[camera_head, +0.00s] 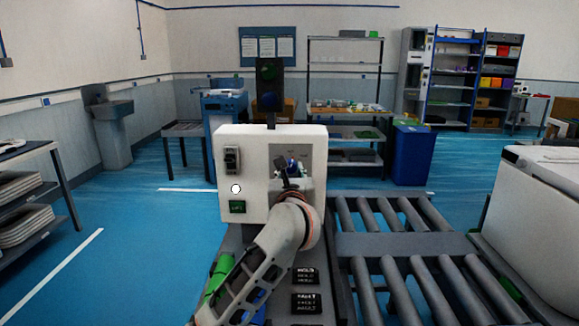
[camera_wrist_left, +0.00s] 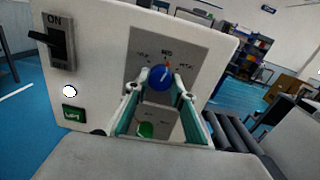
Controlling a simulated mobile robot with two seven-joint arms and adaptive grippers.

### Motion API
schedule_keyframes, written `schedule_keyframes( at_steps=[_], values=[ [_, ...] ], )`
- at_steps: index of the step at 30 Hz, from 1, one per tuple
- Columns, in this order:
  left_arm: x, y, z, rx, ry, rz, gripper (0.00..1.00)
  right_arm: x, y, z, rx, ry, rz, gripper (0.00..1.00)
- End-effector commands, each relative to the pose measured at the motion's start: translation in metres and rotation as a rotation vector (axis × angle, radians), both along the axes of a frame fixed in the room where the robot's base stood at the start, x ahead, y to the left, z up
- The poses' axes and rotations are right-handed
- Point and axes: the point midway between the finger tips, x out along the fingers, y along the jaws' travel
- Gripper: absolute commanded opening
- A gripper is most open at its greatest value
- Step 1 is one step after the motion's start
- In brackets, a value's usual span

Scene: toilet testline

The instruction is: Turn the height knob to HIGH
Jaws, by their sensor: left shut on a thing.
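The height knob (camera_wrist_left: 160,78) is a round blue knob on a grey plate (camera_wrist_left: 192,58) on the front of a white control box (camera_head: 237,160). In the left wrist view its pale pointer line leans up and slightly right. Small labels sit around it at left, top and right, too small to read surely. My left gripper (camera_wrist_left: 160,92) has one finger on each side of the knob and is shut on it. In the head view the gripper (camera_head: 293,172) hides most of the knob, leaving a little blue visible. My right gripper is in neither view.
The box also carries a black ON switch (camera_head: 231,159), a white round button (camera_head: 236,188) and a green lit display (camera_head: 237,206). A roller conveyor (camera_head: 405,235) lies to the right. Black labelled blocks (camera_head: 305,275) sit below the box, beside my forearm.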

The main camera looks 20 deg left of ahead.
Motion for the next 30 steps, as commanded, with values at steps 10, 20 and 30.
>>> schedule_keyframes(
  at_steps=[10, 20, 30],
  values=[
    [-0.001, 0.001, 0.006, 0.311, 0.091, 0.001, 0.02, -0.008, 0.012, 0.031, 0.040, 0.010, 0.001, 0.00],
    [-0.001, 0.002, 0.003, 0.534, 0.156, -0.001, 0.02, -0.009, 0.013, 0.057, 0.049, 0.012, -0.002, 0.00],
    [-0.001, 0.002, 0.000, 0.637, 0.186, -0.001, 0.02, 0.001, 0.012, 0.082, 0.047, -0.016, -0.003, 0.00]
  ],
)
